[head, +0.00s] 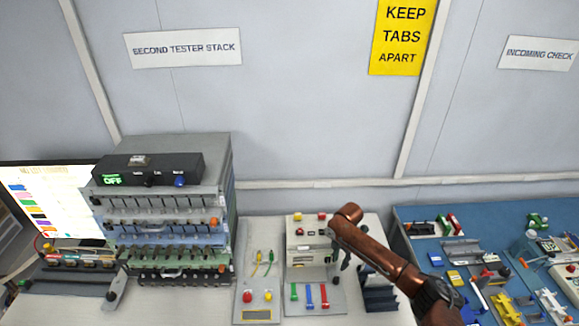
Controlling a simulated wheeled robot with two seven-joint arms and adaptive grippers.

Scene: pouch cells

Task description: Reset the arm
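My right arm (385,255), copper-brown with a dark joint, comes in from the lower right and reaches up and left over the bench. At its far end my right gripper (339,266) is a small dark shape pointing down. It is in front of the right side of a pale instrument box (305,240). Its fingers are too small and dark to tell whether they are open or shut, and I see nothing clearly held. My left gripper is not in view.
A tester stack (170,215) with an OFF display stands at left beside a lit screen (48,195). A blue mat (490,222) at right is crowded with small parts. The wall behind is clear apart from signs.

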